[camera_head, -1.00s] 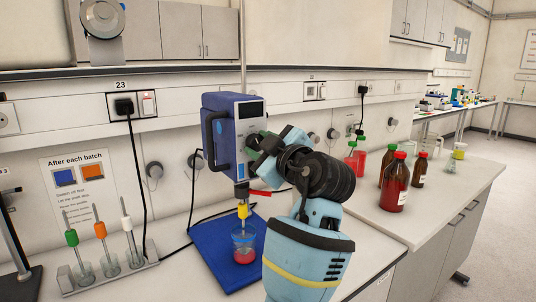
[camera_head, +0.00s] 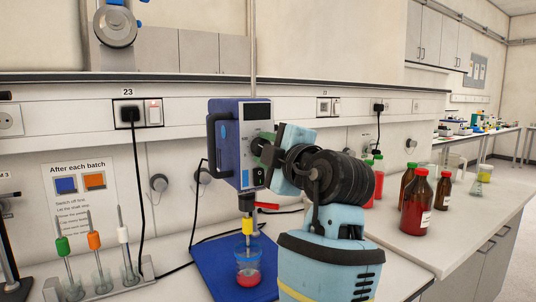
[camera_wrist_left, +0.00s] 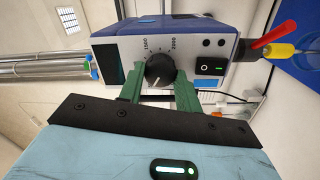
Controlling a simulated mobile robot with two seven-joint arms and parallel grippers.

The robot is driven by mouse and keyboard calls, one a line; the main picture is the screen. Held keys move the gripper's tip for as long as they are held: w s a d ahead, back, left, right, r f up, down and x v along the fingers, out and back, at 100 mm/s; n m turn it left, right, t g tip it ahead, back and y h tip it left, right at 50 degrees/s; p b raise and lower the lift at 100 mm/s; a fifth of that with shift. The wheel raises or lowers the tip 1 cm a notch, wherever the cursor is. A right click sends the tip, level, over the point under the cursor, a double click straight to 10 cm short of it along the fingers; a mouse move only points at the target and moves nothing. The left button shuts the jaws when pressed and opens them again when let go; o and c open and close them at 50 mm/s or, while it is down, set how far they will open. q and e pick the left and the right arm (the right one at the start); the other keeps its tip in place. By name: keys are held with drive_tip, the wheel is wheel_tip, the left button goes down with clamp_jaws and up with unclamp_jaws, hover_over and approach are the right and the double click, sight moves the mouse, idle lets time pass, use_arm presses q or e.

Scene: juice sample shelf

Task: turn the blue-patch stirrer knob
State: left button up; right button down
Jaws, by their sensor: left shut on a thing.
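The blue and white stirrer (camera_head: 228,135) stands over a blue mat (camera_head: 215,262), with a cup of red liquid (camera_head: 249,268) under its shaft. Its black knob (camera_wrist_left: 158,68) has a white pointer line and sits on the pale front panel beside a scale with numbers. A blue patch (camera_wrist_left: 206,84) is on the panel near the black switch (camera_wrist_left: 211,67). My left gripper (camera_head: 262,148) is at the stirrer's front and hides the knob in the head view. In the left wrist view its green fingers (camera_wrist_left: 160,80) are shut on the knob, one on each side. My right gripper is not in view.
A red lever (camera_head: 267,206) sticks out below the stirrer, close under my gripper. A rack (camera_head: 105,290) with several coloured-collar stirring rods stands at left. Brown and red bottles (camera_head: 416,205) stand on the right bench. A black cable (camera_head: 139,190) hangs from the socket.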

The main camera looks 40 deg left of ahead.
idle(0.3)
use_arm(q)
drive_tip(key=o, duration=0.8)
drive_tip(key=shift+o, duration=1)
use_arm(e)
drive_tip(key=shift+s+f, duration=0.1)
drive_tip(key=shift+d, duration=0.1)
